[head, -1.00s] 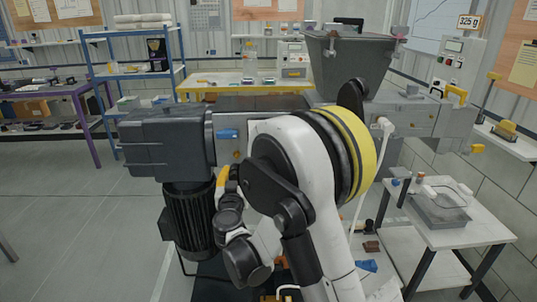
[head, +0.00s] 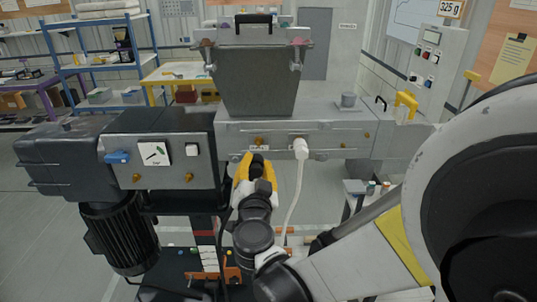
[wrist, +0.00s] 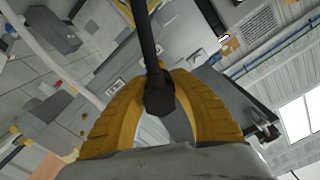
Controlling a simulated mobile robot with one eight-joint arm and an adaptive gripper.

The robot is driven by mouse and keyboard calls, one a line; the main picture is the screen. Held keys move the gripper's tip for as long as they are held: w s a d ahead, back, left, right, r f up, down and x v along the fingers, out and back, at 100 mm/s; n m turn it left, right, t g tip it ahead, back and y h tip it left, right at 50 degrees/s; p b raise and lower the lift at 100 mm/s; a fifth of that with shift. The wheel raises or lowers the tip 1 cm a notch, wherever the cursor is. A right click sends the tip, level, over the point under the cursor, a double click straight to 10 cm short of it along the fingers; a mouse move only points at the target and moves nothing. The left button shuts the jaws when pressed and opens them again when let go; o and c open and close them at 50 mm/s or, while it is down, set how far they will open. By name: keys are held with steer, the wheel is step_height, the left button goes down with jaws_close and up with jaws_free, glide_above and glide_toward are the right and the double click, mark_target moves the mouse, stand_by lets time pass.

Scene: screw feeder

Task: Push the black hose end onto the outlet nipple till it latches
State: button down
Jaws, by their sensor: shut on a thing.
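My gripper (head: 257,168), with yellow fingers, is in front of the feeder's grey front face, just right of the motor box. In the wrist view my gripper (wrist: 158,100) is shut on the black hose end (wrist: 159,98), and the hose runs up from it. In the head view the fingers mostly hide the hose end. A small brass fitting (head: 259,140) shows on the face just above the fingers; it may be the outlet nipple. I cannot tell whether the hose end touches it.
A white hose (head: 295,195) hangs from a white elbow (head: 300,148) close to the right of my gripper. The motor box (head: 160,155) with its black motor (head: 118,240) stands to the left. A grey hopper (head: 255,75) rises above.

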mark_target(259, 145)
steer(key=shift+d+r, duration=0.1)
steer(key=shift+d, duration=0.35)
steer(key=shift+s+a, duration=0.1)
steer(key=shift+a, duration=0.15)
steer(key=shift+w+d+b, duration=0.2)
steer(key=shift+w+b, duration=0.1)
steer(key=shift+w, duration=1.85)
steer(key=shift+w+b, duration=0.6)
steer(key=shift+w, duration=1)
stand_by(0.5)
steer(key=c, duration=0.6)
jaws_free()
